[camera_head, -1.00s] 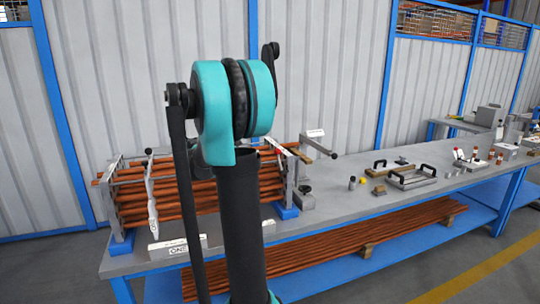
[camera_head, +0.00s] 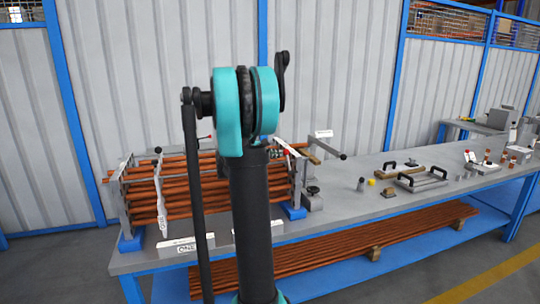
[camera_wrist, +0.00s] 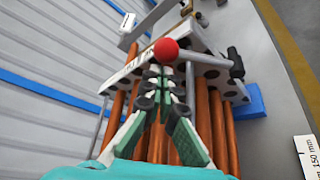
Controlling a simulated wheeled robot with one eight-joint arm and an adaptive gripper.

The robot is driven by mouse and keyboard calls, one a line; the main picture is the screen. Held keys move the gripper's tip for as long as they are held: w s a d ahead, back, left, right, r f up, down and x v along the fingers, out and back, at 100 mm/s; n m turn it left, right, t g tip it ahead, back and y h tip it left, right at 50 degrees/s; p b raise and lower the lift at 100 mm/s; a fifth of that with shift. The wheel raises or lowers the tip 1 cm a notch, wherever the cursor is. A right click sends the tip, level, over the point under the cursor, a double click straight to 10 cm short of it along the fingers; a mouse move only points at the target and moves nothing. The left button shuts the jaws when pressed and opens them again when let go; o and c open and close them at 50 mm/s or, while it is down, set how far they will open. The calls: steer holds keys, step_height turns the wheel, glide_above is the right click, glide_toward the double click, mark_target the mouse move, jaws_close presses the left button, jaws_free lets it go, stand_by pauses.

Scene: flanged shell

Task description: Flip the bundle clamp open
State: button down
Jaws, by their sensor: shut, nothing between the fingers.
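A red ball knob (camera_wrist: 165,49) sits at the end of a grey rod in the wrist view, beside a pale perforated plate (camera_wrist: 205,72) across the copper tubes. I take the knob and rod to be the clamp's handle. My gripper (camera_wrist: 161,74) is shut and empty, its tips just below the knob in the picture; I cannot tell whether they touch it. In the head view my arm hides part of the clamp rack (camera_head: 125,208) and its copper tube bundle (camera_head: 182,190). The gripper is largely hidden there.
The grey workbench (camera_head: 345,205) runs along a corrugated wall (camera_head: 335,80). Handled plates (camera_head: 422,179) and small parts lie on it to the right. White labelled blocks (camera_head: 187,244) stand at its front edge. More copper tubes (camera_head: 335,252) lie on the blue lower shelf.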

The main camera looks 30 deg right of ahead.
steer(key=shift+w+d+f, duration=0.1)
steer(key=shift+d+f, duration=0.1)
steer(key=shift+d, duration=0.4)
